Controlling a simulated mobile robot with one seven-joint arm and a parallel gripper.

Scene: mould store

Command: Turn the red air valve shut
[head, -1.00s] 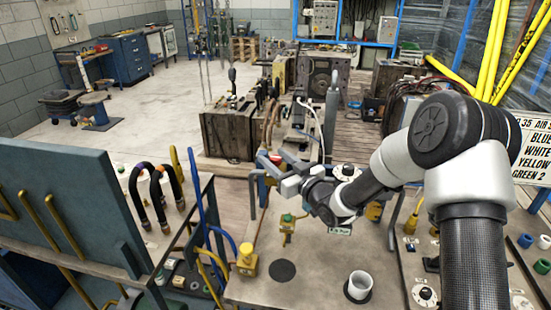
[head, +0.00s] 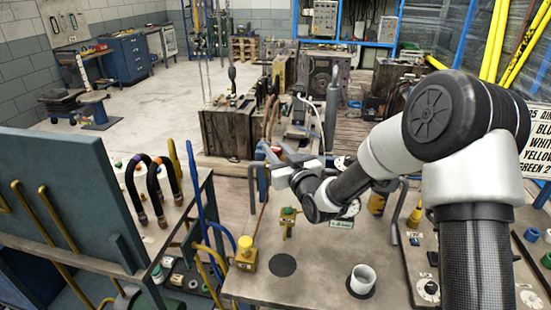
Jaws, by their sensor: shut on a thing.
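My gripper (head: 272,158) reaches over the far edge of the grey bench, left of the picture's middle. It is shut on the red air valve (head: 277,150), of which only a small red patch shows between and behind the fingers. The fingers and wrist hide the rest of the valve, so its handle angle cannot be told. A small green-topped yellow fitting (head: 288,214) stands on the bench just in front of my wrist.
The grey bench (head: 318,272) carries a yellow block valve (head: 246,254) and a white cup (head: 362,279). A blue-grey panel (head: 65,195) and bent hoses (head: 155,190) stand at left. A colour-list sign (head: 538,142) is at right. Open floor lies at back left.

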